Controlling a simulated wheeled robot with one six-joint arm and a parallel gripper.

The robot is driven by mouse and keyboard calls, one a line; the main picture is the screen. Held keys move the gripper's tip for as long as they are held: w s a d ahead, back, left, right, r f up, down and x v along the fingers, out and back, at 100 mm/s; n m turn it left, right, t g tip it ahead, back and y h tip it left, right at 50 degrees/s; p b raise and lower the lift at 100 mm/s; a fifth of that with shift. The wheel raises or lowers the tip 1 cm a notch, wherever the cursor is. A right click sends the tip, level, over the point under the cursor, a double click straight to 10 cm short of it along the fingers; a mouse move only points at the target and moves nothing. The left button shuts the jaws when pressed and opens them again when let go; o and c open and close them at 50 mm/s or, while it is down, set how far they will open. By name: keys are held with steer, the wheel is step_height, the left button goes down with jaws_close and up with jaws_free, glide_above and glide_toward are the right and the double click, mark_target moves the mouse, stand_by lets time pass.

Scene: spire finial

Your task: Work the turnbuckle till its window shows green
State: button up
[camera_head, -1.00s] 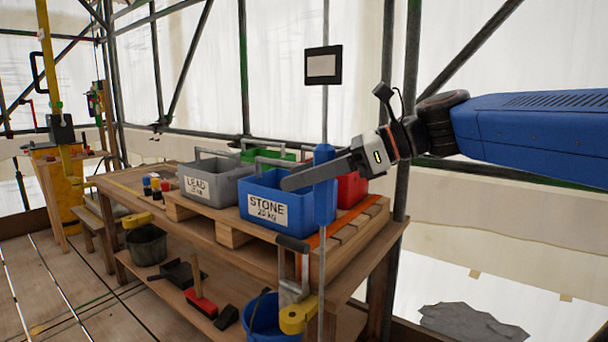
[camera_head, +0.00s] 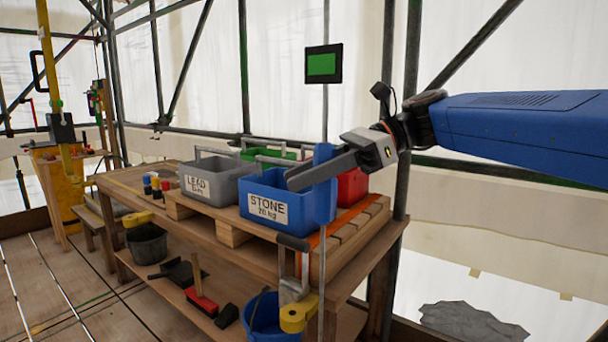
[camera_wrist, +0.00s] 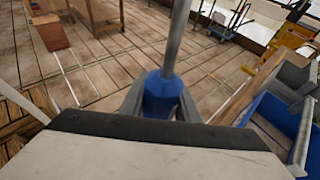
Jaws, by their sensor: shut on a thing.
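The turnbuckle's blue body (camera_head: 323,205) stands upright on a thin vertical rod at the front corner of the bench. Above it, the dark-framed window (camera_head: 323,65) on the rod shows green. My gripper (camera_head: 312,172) reaches in from the right and is shut around the blue body, its fingers crossing it and hiding its middle. In the wrist view the blue body (camera_wrist: 161,92) sits between my two grey fingers, with the grey rod (camera_wrist: 178,35) rising from it.
A scaffold pole (camera_head: 406,130) rises just right of my gripper. A blue bucket (camera_head: 268,318) is below.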

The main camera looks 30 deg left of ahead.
steer(key=shift+d+n+g, duration=0.1)
steer(key=shift+n+g, duration=0.2)
steer(key=o, duration=1)
steer(key=shift+h, duration=0.3)
steer(key=shift+o, duration=0.2)
steer(key=v, duration=1.7)
steer(key=shift+d, duration=0.15)
steer(key=s+d+f+n+t+h, duration=0.3)
steer(key=s+d+f, duration=0.3)
steer(key=d+f, duration=0.7)
steer(key=s+d+f+n+t+h, duration=0.3)
steer(key=s+d+f+t, duration=0.2)
steer(key=d+f, duration=0.9)
steer(key=s+d+f+n+t+h, duration=0.3)
steer(key=s+d+f+t, duration=0.3)
steer(key=d+f, duration=0.7)
steer(key=d, duration=0.6)
steer(key=shift+s+f+h, duration=0.2)
steer(key=shift+s+h, duration=0.1)
steer(key=shift+s, duration=0.05)
